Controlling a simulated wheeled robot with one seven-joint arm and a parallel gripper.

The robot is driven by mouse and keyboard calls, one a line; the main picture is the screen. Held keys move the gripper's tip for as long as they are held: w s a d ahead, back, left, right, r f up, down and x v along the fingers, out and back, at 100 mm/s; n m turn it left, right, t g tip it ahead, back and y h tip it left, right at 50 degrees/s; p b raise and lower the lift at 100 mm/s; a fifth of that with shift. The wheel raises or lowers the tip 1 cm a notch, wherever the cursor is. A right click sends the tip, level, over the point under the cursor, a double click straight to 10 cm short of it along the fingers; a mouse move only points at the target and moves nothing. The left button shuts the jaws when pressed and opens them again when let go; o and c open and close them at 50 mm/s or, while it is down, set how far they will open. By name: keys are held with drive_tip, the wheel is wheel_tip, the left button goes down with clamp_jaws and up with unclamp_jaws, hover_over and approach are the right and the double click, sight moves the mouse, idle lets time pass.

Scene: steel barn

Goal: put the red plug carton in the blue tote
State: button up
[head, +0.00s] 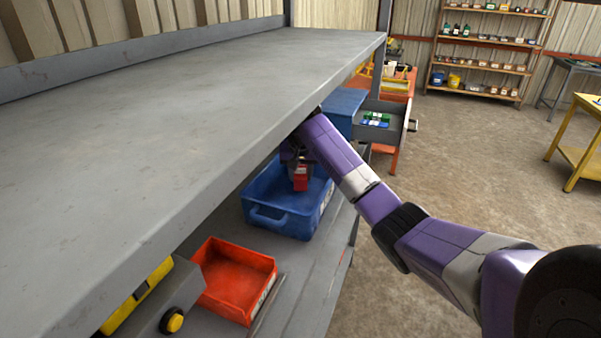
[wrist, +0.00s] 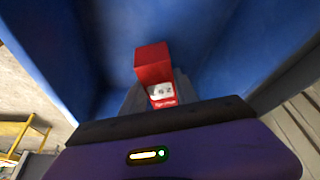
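The red plug carton (head: 301,180) is a small red box with a white label, seen below my gripper (head: 298,168) in the head view. The wrist view shows the carton (wrist: 153,66) between the grey fingers of my gripper (wrist: 158,92), which are shut on it. The blue tote (head: 283,222) stands on the lower shelf, open at the top. The carton shows against the tote's inside, within its rim as seen. Blue tote walls (wrist: 225,60) surround the carton in the wrist view. Whether the carton touches the tote's floor cannot be told.
A grey upper shelf (head: 180,85) lies close above my arm and hides part of the tote's back. A red open bin (head: 238,278) stands nearer on the lower shelf, beside a yellow and grey object (head: 150,300). A drawer unit (head: 375,125) stands behind.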

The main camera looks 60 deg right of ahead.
sight(300, 171)
drive_tip(key=o, duration=0.4)
drive_tip(key=shift+o, duration=0.2)
drive_tip(key=shift+r, duration=0.25)
drive_tip(key=v, duration=0.3)
drive_tip(key=shift+r+b, duration=0.3)
drive_tip(key=shift+r, duration=0.05)
drive_tip(key=s+a+p, duration=0.1)
drive_tip(key=a, duration=0.2)
drive_tip(key=s+a+p, duration=0.2)
drive_tip(key=a, duration=0.1)
drive_tip(key=s+a+p, duration=0.2)
drive_tip(key=a, duration=0.2)
drive_tip(key=shift+s+r, duration=0.15)
drive_tip(key=shift+s+a, duration=0.1)
drive_tip(key=shift+a, duration=0.25)
